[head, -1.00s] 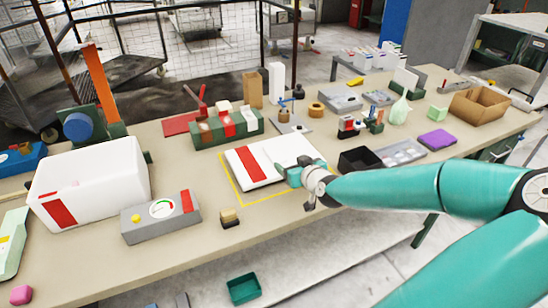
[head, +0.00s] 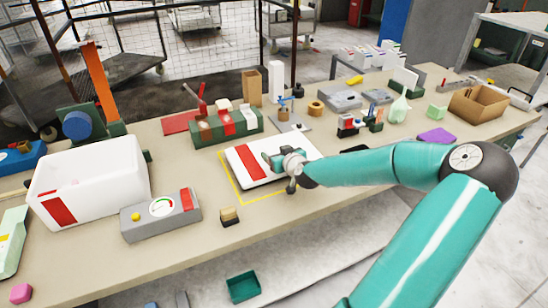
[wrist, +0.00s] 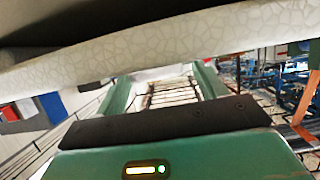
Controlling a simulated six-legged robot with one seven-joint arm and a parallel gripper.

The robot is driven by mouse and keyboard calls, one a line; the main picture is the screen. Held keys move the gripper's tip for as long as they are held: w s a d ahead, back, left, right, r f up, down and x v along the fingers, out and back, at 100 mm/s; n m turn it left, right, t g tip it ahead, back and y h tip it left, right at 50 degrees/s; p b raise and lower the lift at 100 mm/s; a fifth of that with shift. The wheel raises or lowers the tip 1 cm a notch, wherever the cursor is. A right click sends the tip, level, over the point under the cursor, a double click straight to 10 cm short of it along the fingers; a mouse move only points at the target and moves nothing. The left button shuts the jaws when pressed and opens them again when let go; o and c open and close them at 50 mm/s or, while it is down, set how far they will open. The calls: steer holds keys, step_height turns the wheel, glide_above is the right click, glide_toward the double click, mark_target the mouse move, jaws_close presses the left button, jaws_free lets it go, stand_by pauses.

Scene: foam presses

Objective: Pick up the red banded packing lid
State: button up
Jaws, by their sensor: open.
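The red banded packing lid (head: 248,167) is a flat white slab with a red stripe. It lies inside a yellow outline on the bench. My gripper (head: 270,158) is at the lid, near its middle and just right of the red band. In the wrist view a pale slab edge with a cracked foam texture (wrist: 150,52) runs across the top, close in front of the gripper. The green fingers show below it, spread apart. My gripper is open. I cannot tell whether the fingers touch the lid.
A white foam box (head: 90,185) with a red stripe and a grey gauge box (head: 160,216) stand to the left. A green rack (head: 225,128) stands behind the lid. A small block (head: 230,216) sits in front. A cardboard box (head: 478,104) is at far right.

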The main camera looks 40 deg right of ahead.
steer(key=shift+w+d+f, duration=0.1)
steer(key=shift+w+f, duration=0.05)
steer(key=shift+w, duration=0.2)
steer(key=c, duration=1.1)
steer(key=shift+o, duration=0.2)
